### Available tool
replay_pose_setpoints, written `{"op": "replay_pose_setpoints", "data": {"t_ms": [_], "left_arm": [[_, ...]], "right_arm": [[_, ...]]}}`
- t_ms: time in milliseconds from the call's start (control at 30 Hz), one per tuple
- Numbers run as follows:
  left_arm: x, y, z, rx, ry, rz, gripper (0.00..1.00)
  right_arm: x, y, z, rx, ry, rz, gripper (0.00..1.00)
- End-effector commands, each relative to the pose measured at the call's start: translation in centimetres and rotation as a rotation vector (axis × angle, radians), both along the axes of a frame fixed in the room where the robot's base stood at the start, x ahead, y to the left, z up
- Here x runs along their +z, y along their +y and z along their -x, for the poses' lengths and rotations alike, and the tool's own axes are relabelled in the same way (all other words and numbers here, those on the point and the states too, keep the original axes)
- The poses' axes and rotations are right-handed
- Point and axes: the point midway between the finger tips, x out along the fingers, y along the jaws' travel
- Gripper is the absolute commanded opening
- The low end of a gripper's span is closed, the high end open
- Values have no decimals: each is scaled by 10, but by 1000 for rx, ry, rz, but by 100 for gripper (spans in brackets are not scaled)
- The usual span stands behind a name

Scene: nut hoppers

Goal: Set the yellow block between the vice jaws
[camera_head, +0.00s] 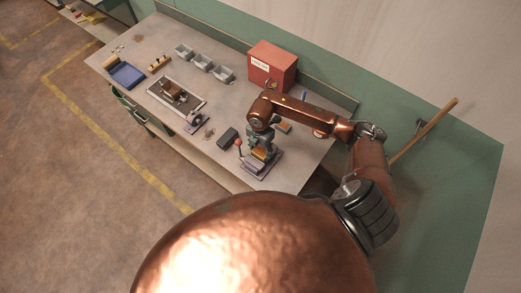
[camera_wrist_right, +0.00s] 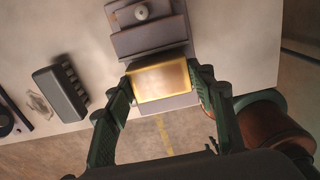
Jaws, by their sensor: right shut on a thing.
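The yellow block (camera_wrist_right: 160,80) is held between the two fingers of my right gripper (camera_wrist_right: 160,84) in the wrist view. In the head view the block (camera_head: 259,155) shows just below the gripper, over the grey vice (camera_head: 262,168) near the table's front right edge. In the wrist view the vice (camera_wrist_right: 150,38) extends above the block, and part of its base shows below it. The block hides what lies under it, so I cannot tell whether it touches the vice or sits between the jaws. My left gripper is not in view.
A red-knobbed lever (camera_head: 238,142) stands beside the vice. A dark ridged block (camera_wrist_right: 62,92) lies to the left. A red box (camera_head: 273,68), grey bins (camera_head: 203,63), a framed tray (camera_head: 160,96) and a blue tray (camera_head: 126,75) occupy the table (camera_head: 222,101) farther off.

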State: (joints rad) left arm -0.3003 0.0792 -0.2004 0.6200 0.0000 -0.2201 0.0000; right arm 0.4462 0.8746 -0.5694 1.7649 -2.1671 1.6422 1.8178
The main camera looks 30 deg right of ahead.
Motion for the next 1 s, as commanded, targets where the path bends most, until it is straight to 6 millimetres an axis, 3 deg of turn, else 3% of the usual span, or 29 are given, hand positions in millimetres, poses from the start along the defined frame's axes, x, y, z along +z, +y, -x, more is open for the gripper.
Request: {"op": "replay_pose_setpoints", "data": {"t_ms": [67,433,467,700,1000], "left_arm": [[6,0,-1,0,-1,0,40],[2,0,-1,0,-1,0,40],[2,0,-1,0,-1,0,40],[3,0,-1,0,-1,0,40],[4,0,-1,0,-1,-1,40]], "right_arm": [[-4,1,-1,-1,-2,-3,6],[-11,0,-1,0,-4,-1,6],[-12,0,-1,0,-2,0,51],[-11,0,-1,0,-2,0,67],[-10,0,-1,0,-2,0,68]]}}
